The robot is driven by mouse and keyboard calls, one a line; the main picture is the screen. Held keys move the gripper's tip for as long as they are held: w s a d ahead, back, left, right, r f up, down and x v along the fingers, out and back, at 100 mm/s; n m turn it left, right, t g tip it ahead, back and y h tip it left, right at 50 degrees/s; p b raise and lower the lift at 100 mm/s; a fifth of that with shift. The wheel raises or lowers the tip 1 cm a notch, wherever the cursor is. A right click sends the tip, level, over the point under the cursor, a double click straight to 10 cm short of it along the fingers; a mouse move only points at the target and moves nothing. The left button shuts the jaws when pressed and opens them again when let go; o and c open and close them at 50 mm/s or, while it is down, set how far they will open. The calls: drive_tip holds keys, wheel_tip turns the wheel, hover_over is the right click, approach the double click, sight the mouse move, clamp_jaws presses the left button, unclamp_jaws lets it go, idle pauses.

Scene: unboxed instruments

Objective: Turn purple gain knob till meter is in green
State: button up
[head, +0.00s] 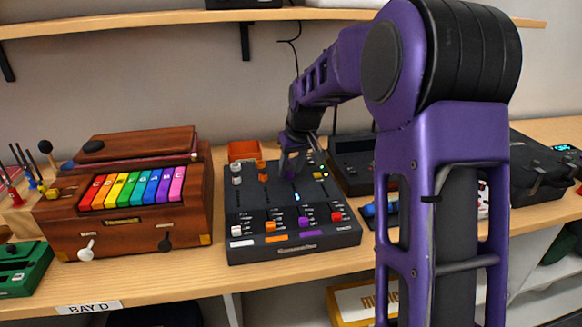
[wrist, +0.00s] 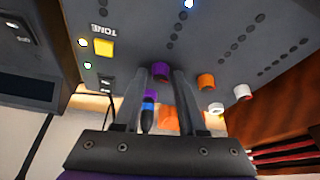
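A dark grey mixer-like box (head: 292,250) sits on the wooden bench in the head view, with rows of knobs and coloured caps. My gripper (head: 291,172) points down over its back middle and hides part of the panel there. In the wrist view a purple knob (wrist: 160,70) stands between the tips of my gripper (wrist: 160,78). The fingers are apart, with a narrow gap on each side of the knob. A small blue-white light (wrist: 188,3) glows at the wrist view's top edge. I cannot make out a meter reading or its colour.
Orange (wrist: 206,81) and white (wrist: 242,92) knobs stand right of the purple one. A yellow button (wrist: 103,48) is at left. In the head view, a wooden rainbow-key instrument (head: 130,200) stands left, and another dark device (head: 352,160) close on the right.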

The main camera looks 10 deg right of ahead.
clamp_jaws()
drive_tip(key=m, duration=0.1)
drive_tip(key=m+h, duration=0.1)
drive_tip(key=m, duration=0.1)
drive_tip(key=shift+a+m+h, duration=0.25)
drive_tip(key=shift+m+h, duration=0.05)
drive_tip(key=shift+m, duration=0.1)
drive_tip(key=m, duration=0.2)
drive_tip(key=m+h, duration=0.1)
drive_tip(key=m, duration=0.1)
drive_tip(key=shift+a+m+g+h+p, duration=0.1)
drive_tip(key=shift+m+g+h+p, duration=0.2)
drive_tip(key=shift+m, duration=0.1)
idle(0.4)
drive_tip(key=shift+o, duration=1.8)
unclamp_jaws()
drive_tip(key=shift+r, duration=0.15)
